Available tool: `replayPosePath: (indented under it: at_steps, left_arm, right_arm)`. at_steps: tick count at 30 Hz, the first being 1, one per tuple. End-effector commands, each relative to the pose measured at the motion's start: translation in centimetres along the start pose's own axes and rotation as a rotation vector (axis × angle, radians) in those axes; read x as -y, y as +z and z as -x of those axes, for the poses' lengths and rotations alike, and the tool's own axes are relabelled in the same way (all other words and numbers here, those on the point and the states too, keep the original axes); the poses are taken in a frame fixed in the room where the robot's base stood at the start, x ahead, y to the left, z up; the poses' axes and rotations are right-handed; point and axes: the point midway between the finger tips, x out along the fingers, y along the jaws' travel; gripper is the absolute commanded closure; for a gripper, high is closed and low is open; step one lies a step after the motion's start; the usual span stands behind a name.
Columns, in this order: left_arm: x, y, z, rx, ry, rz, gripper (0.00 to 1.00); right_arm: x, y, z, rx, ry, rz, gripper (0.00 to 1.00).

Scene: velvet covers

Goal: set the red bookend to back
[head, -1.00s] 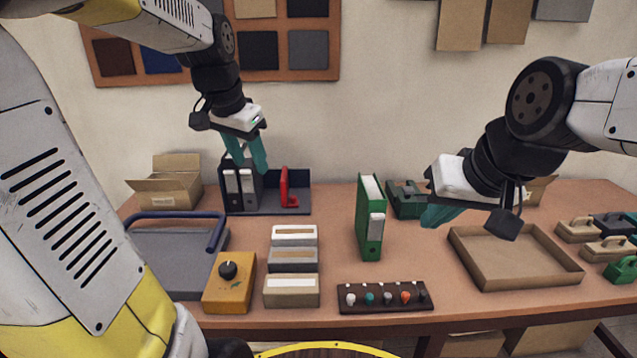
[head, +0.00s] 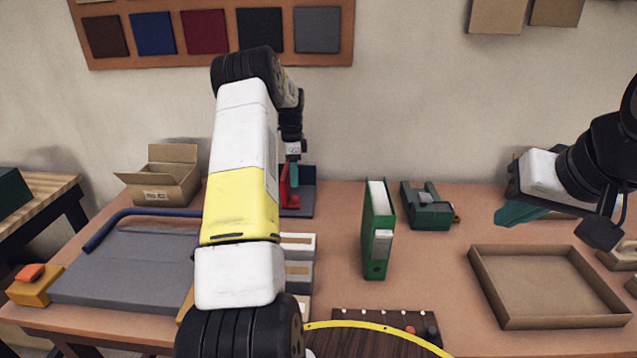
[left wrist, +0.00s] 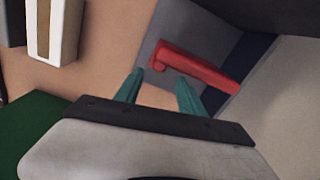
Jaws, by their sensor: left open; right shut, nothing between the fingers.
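The red bookend (head: 289,192) stands on the dark blue and grey rack (head: 305,200) at the back of the table, partly hidden behind my left arm in the head view. In the left wrist view the red bookend (left wrist: 195,68) lies just beyond the fingertips of my left gripper (left wrist: 160,80), on the grey base of the rack (left wrist: 215,35). My left gripper is open, with nothing between its teal fingers. My right gripper (head: 510,214) is shut and empty, above the table at the right. The black binders on the rack are hidden behind my left arm.
A green binder (head: 378,230) stands mid-table, with a green tape dispenser (head: 428,208) behind it. An empty cardboard tray (head: 490,290) lies at right. An open carton (head: 165,180) and a grey board with a blue bar (head: 130,270) are at left.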

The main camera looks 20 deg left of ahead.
Motion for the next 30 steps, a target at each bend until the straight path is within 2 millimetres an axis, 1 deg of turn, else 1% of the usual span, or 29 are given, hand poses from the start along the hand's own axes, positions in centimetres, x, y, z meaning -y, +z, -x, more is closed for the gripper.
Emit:
replayPosePath:
  at_steps: [6,9,12,16,24,29,30]
  left_arm:
    - [-0.1,0.0,-3.5,0.001,0.003,0.002,0.53]
    - [-0.1,0.0,-5.1,0.001,0.003,0.002,0.53]
    - [-0.1,0.0,-6.2,0.001,0.003,0.002,0.53]
    - [-0.1,0.0,-6.9,0.0,0.001,0.002,0.53]
    - [-0.1,0.0,-7.1,0.0,0.0,0.002,0.53]
    - [-0.1,0.0,-7.0,0.0,0.0,0.002,0.85]
    - [-0.1,0.0,-7.0,0.0,0.0,0.002,0.93]
  right_arm:
    - [0.0,0.0,0.0,0.0,0.0,0.0,1.0]
    - [0.0,0.0,0.0,0.0,0.0,0.0,1.0]
    - [0.0,0.0,0.0,0.0,0.0,0.0,1.0]
    - [0.0,0.0,0.0,0.0,0.0,0.0,1.0]
    - [0.0,0.0,0.0,0.0,0.0,0.0,1.0]
    - [0.0,0.0,0.0,0.0,0.0,0.0,1.0]
    - [0.0,0.0,0.0,0.0,0.0,0.0,1.0]
